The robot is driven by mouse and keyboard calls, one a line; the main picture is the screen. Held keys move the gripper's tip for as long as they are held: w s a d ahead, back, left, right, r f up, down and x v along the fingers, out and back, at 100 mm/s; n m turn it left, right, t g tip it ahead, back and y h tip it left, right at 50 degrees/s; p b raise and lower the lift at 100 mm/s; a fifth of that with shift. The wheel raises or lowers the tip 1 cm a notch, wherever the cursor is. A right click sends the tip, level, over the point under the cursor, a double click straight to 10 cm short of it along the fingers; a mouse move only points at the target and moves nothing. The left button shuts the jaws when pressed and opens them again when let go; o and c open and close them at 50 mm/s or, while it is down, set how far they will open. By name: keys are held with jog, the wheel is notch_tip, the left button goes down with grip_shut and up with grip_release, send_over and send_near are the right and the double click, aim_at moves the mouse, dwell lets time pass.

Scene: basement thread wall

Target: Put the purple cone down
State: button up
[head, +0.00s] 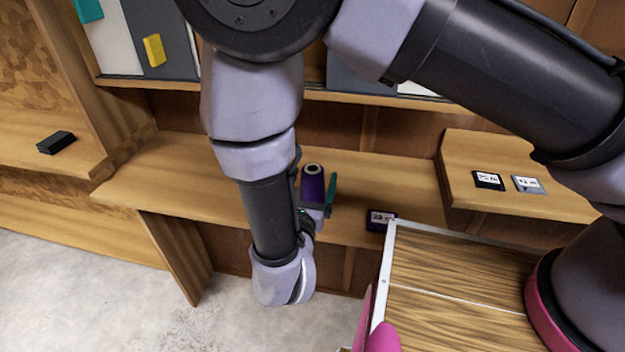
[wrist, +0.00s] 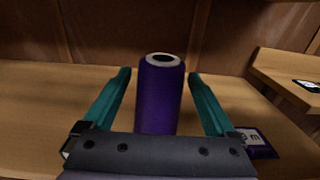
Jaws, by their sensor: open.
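The purple cone (head: 312,184) stands upright on the wooden shelf (head: 380,178), with a pale ring and dark hole at its top. In the wrist view the purple cone (wrist: 159,95) stands between the two teal fingers of my gripper (wrist: 163,85). A gap shows on each side, so the fingers are open around it and not touching it. In the head view my gripper (head: 317,192) is partly hidden behind my own arm. The base of the cone is hidden by the gripper body in the wrist view.
A dark purple label card (head: 380,220) lies at the shelf's front edge, right of the cone. Two more cards, black (head: 488,181) and grey (head: 527,184), lie on a raised ledge at right. A black block (head: 56,142) sits on the left shelf. Free shelf lies left of the cone.

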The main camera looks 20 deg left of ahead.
jog(key=s+d, duration=0.1)
jog(key=s, duration=1.1)
jog(key=shift+d, duration=0.15)
